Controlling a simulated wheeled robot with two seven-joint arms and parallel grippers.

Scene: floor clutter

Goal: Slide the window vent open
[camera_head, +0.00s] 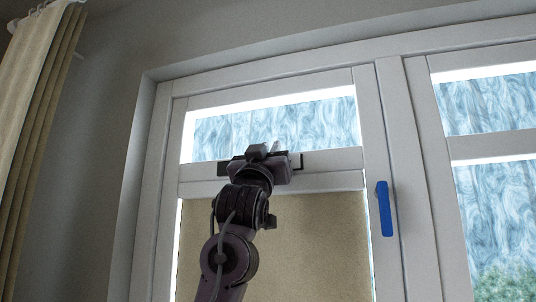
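The window vent (298,160) looks like a dark, narrow strip on the white horizontal bar between the upper pane and the lower part of the window. My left gripper (270,152) is raised in front of the vent and covers its middle; only the strip's ends show on either side. A small pale piece sticks up at the gripper's top. The fingers are mostly hidden behind the gripper's own body, so I cannot tell whether they are open or shut, or whether they touch the vent. My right gripper is not in view.
A blue window handle (385,210) is on the frame to the right. A beige panel or blind (320,245) fills the lower pane. A tan curtain (35,110) hangs at far left. Another window section (490,105) is at right.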

